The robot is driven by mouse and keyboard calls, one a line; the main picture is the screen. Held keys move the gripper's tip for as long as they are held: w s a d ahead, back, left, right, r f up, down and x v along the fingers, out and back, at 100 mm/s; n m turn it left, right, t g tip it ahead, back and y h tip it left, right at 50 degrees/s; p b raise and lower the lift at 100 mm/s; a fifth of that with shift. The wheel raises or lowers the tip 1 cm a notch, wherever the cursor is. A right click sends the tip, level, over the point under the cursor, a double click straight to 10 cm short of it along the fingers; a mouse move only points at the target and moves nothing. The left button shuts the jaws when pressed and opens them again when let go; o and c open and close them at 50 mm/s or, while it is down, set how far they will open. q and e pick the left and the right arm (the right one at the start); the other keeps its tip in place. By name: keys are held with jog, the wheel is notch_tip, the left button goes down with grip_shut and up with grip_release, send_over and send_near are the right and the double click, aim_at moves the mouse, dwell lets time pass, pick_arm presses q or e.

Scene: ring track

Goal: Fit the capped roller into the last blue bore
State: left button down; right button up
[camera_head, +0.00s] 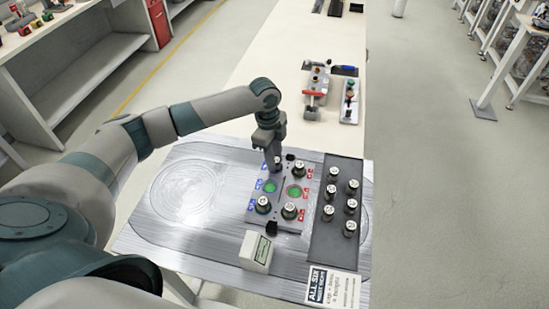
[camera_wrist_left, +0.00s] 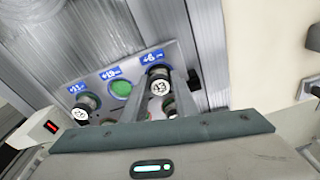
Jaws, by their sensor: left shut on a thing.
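My left gripper (camera_head: 273,150) points down over the far end of the fixture plate (camera_head: 279,222), at the far bore of the blue-labelled side. It is shut on a capped roller, which shows in the left wrist view (camera_wrist_left: 158,87) beside the blue +6 label. I cannot tell how deep this roller sits. The middle blue bore (camera_head: 270,186) is empty and shows green, with its +19 label in the left wrist view. The near blue bore holds a capped roller (camera_head: 263,203). On the red side, the middle bore (camera_head: 294,190) is green and a capped roller (camera_head: 289,210) stands near. My right gripper is out of view.
A dark tray (camera_head: 322,238) at the right holds several capped rollers. A white box with a small display (camera_head: 256,251) stands near the front. A printed sign (camera_head: 333,288) lies at the front right edge. Tools (camera_head: 316,90) lie farther back. The metal top at the left is clear.

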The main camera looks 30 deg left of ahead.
pick_arm(q)
jog(key=c, duration=1.4)
grip_release()
notch_tip(320, 180, up, 12)
jog(key=a+b, duration=0.1)
jog(key=b, duration=0.2)
jog(key=shift+a, duration=0.2)
jog(key=shift+r, duration=0.15)
